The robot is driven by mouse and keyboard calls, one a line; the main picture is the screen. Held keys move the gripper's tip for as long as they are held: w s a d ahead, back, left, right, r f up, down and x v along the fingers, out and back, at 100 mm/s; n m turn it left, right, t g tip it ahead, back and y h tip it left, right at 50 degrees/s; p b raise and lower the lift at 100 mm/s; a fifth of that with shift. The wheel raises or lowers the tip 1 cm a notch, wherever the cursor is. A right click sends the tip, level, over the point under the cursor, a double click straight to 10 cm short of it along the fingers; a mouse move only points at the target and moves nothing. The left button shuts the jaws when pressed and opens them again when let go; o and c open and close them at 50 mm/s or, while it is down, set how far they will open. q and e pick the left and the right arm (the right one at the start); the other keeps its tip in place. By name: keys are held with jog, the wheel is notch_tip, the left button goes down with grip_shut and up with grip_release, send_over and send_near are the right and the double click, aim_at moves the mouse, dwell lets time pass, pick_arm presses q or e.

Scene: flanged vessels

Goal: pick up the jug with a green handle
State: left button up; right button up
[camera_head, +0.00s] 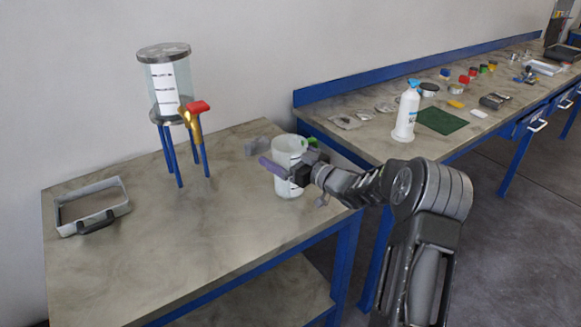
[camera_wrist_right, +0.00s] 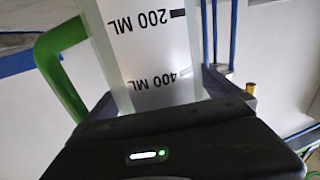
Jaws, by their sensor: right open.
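The jug (camera_head: 289,147) is whitish and translucent and stands upright on the near table, close to its right edge. Its green handle (camera_head: 312,142) shows at its right side, partly behind my gripper. The gripper's dark body hides the part below. My left gripper is not in view.
A clear tank (camera_head: 170,82) stands on blue legs with a red-handled tap (camera_head: 195,115). A grey tray (camera_head: 92,205) lies at the left. A white bottle (camera_head: 406,115) and a green mat (camera_head: 441,120) are on the bench to the right. The near table's front is clear.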

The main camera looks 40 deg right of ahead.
jog(key=shift+c, duration=0.2)
jog(key=c, duration=1.4)
jog(key=shift+r, duration=0.1)
notch_tip(320, 180, up, 10)
dwell(0.4)
